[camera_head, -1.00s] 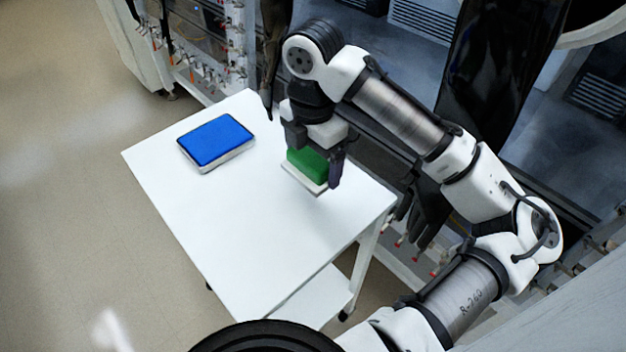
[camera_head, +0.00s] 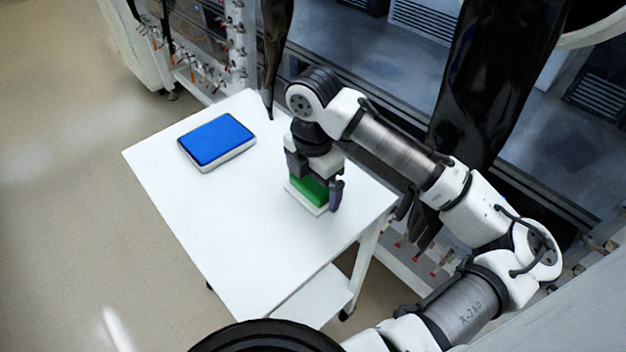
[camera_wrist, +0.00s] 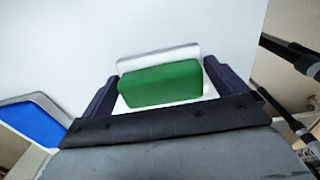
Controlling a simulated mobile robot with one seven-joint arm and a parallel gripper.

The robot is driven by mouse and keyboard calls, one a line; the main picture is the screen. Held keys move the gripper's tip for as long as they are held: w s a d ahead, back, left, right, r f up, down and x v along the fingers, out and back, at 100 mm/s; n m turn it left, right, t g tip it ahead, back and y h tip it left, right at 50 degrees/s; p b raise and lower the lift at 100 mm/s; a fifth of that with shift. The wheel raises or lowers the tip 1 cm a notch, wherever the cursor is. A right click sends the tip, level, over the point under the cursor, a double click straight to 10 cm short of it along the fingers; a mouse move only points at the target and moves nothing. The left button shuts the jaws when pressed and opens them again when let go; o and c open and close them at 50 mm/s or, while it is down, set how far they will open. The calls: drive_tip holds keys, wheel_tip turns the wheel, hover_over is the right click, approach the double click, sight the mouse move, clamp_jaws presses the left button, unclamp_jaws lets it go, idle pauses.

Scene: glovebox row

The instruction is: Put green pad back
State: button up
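The green pad (camera_head: 309,189) is a green block on a white base, over the right part of the white table (camera_head: 240,225).
A blue pad (camera_head: 217,139) on a white base lies at the table's back left. The table's middle and front are clear. Black glovebox gloves (camera_head: 276,55) hang behind the table, close to its back edge. A lower shelf (camera_head: 312,297) shows beneath.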

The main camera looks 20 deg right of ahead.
sight(313, 180)
drive_tip(key=shift+r, duration=0.15)
wheel_tip(313, 180, up, 12)
idle(0.6)
drive_tip(key=shift+r, duration=0.1)
